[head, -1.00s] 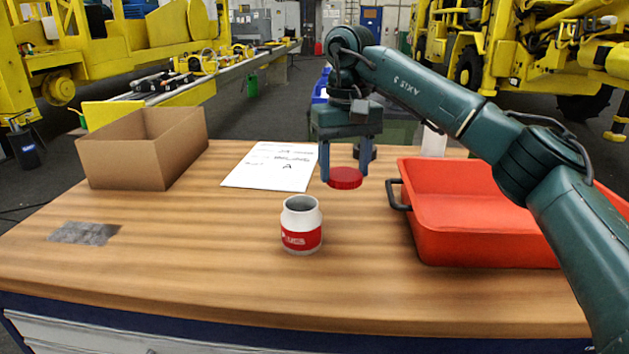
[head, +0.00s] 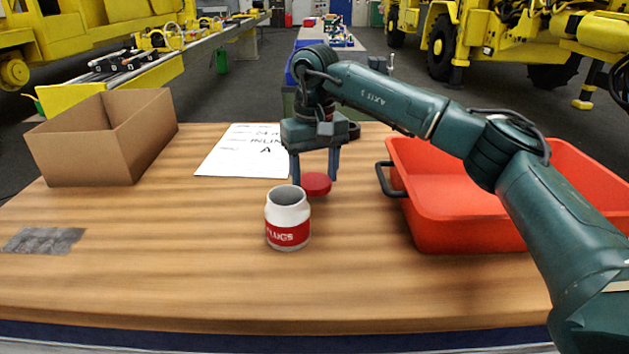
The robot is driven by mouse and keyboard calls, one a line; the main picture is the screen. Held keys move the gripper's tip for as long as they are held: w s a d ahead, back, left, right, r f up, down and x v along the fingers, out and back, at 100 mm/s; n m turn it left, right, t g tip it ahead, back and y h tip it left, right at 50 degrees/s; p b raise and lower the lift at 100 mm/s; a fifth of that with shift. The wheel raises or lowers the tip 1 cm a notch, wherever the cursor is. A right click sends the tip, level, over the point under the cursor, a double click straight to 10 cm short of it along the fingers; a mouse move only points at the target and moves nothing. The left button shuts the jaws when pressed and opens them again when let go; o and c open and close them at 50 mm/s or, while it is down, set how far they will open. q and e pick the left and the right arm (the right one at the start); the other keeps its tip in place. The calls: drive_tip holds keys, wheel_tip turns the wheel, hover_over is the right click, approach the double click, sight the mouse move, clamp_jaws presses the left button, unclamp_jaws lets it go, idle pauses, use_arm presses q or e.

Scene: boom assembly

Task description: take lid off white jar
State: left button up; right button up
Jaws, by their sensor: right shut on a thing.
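The white jar (head: 288,207) with a red label stands upright and open on the wooden table, its dark inside showing. The red lid (head: 316,184) is off the jar, just behind it and to its right. My right gripper (head: 315,180) points down and is shut on the lid, with one blue finger on each side. I cannot tell clearly whether the lid touches the table. My left gripper is not in view.
A red tray (head: 430,238) with a dark handle stands on the right of the table (head: 180,285). A cardboard box (head: 100,145) is at the back left. A printed paper sheet (head: 225,165) lies behind the jar. A grey patch (head: 42,240) lies at left. The front is clear.

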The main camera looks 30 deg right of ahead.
sight(315, 180)
drive_tip(key=shift+f, duration=1.2)
drive_tip(key=shift+f, duration=0.15)
drive_tip(key=o, duration=1.1)
wheel_tip(315, 180, up, 12)
drive_tip(key=shift+r, duration=0.2)
